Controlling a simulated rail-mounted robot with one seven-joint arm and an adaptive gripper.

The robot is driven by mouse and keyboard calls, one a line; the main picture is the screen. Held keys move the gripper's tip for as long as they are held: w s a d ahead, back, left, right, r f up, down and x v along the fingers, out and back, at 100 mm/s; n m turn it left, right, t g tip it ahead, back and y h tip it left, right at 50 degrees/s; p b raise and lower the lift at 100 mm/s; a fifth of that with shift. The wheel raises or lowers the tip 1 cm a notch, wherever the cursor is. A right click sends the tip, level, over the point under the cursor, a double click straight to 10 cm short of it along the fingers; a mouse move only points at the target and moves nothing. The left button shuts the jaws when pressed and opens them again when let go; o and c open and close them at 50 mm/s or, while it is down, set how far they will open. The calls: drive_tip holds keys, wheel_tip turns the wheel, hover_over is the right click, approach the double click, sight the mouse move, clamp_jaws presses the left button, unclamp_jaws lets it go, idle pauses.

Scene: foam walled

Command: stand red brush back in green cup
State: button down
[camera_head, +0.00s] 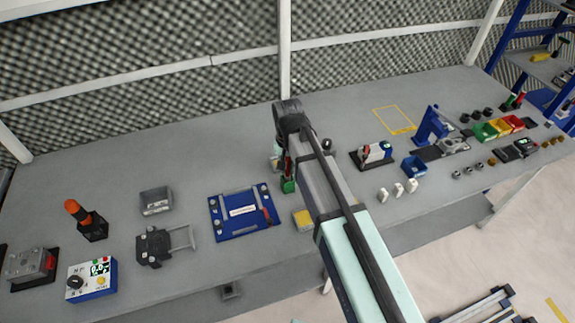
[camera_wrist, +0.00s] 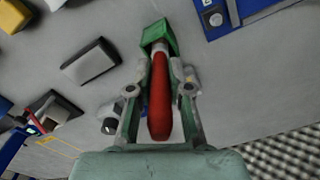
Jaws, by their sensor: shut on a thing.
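The red brush (camera_wrist: 159,108) is between the fingers of my gripper (camera_wrist: 166,78), which is shut on it. The brush's pale end points at the green cup (camera_wrist: 158,38) in the wrist view. That end meets the cup's opening in the picture; I cannot tell how deep it sits inside. In the head view the green cup (camera_head: 288,186) stands on the bench, with the red brush (camera_head: 287,166) showing just above it. My gripper (camera_head: 281,160) is over the cup there, partly hidden by my arm.
A yellow-topped block (camera_head: 303,218) is close to the cup on the near side. A blue tray (camera_head: 240,225) with parts lies to the left. A black base with a small red item (camera_head: 371,155) and white blocks (camera_head: 398,189) are to the right. The bench behind the blue tray is clear.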

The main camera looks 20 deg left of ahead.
sight(287, 176)
drive_tip(key=shift+f+b, duration=0.65)
drive_tip(key=shift+f, duration=0.9)
drive_tip(key=c, duration=1)
unclamp_jaws()
wheel_tip(287, 176, up, 12)
drive_tip(key=shift+r, duration=0.1)
